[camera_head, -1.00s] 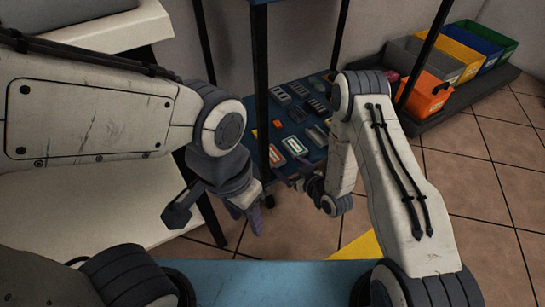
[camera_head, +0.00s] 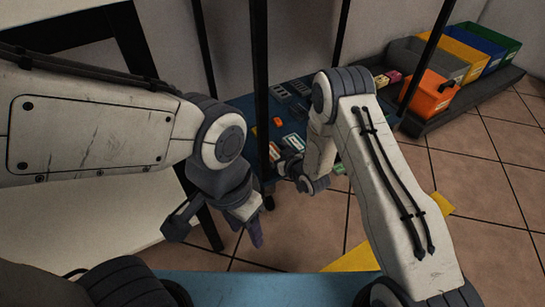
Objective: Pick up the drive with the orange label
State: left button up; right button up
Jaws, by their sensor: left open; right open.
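Several small drives and parts lie on a blue shelf (camera_head: 240,102) inside a dark-posted rack. A small orange piece (camera_head: 277,121) lies near the front post. A drive with a pale label (camera_head: 293,140) lies close to my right gripper. I cannot tell at this size which drive has the orange label. My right gripper (camera_head: 283,168) is open at the shelf's front edge, beside these drives; its fingers are small and dark. My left gripper (camera_head: 217,230) is open and empty, lower, in front of the rack.
The dark post (camera_head: 261,80) stands between my arms. Orange (camera_head: 432,95), yellow, blue and green bins stand in a dark tray at the right. A white table (camera_head: 125,215) is at the left. The tiled floor at the right is clear apart from a yellow strip (camera_head: 350,259).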

jog(key=c, duration=1.4)
jog(key=shift+r, duration=0.1)
